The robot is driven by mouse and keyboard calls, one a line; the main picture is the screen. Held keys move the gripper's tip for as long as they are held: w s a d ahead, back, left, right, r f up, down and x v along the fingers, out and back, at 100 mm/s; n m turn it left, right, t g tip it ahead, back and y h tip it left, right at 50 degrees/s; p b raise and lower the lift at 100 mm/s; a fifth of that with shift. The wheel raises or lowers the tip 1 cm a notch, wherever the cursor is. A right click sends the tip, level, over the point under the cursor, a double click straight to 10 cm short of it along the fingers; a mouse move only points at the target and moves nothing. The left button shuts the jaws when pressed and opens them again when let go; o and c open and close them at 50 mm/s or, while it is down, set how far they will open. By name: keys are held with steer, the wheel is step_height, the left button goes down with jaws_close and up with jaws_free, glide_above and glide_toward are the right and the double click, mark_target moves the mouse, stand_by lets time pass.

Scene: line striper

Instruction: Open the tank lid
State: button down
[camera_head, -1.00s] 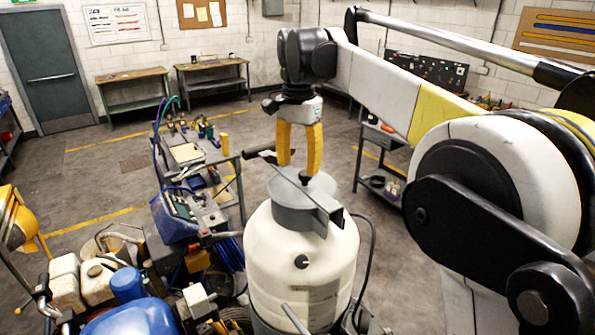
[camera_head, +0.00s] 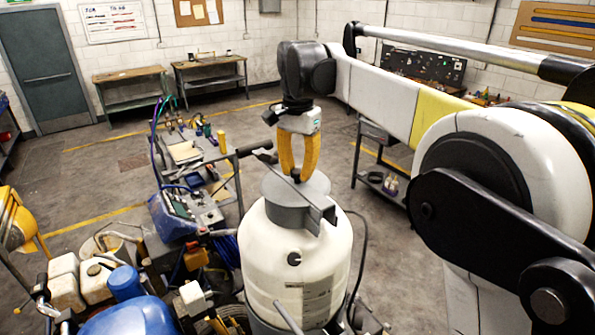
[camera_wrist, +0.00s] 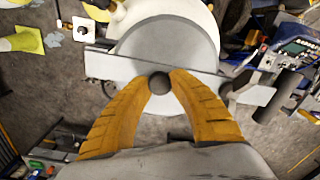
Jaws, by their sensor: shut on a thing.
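The white tank (camera_head: 296,264) stands upright in the middle of the head view. Its round grey lid (camera_head: 312,190) sits on top, with a flat metal bar (camera_head: 308,201) across it. In the wrist view the lid (camera_wrist: 170,42) and the bar (camera_wrist: 120,66) show from above, with a dark round knob (camera_wrist: 159,83) at the bar's edge. My gripper (camera_head: 297,178) points down over the lid, and its yellow fingers close on the knob from both sides, as the wrist view (camera_wrist: 160,84) shows. The lid looks seated on the tank. The knob is mostly hidden in the head view.
A black-ended handle (camera_head: 264,152) sticks out at the bar's left end. A cluttered tool cart (camera_head: 190,165) stands left of the tank, and machine parts with a blue cover (camera_head: 130,315) crowd the front left. Open floor lies right of the tank.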

mark_target(322, 202)
steer(key=shift+s+d+r, duration=0.1)
steer(key=shift+r, duration=0.15)
steer(key=shift+s+d+r+t+y+b, duration=0.35)
steer(key=shift+s+r+t+y+b, duration=0.15)
steer(key=shift+t+b, duration=0.2)
steer(key=s+d+t+y+b, duration=0.1)
steer(key=s+t, duration=0.1)
steer(key=s+d+r+t+y+b, duration=0.1)
steer(key=s+d+t, duration=0.1)
steer(key=s+d+r+t+y+b, duration=0.1)
steer(key=s+b, duration=0.1)
steer(key=shift+s+d+r+t+y, duration=0.2)
steer(key=shift+s+r+t+y, duration=0.05)
steer(key=shift+t+y, duration=0.15)
steer(key=s+d+f+t+y+b, duration=0.4)
steer(key=s+d+t+b, duration=0.2)
steer(key=s, duration=0.3)
steer(key=shift+s+d+t+b, duration=0.15)
steer(key=shift+s+t+b, duration=0.15)
steer(key=shift+b, duration=0.25)
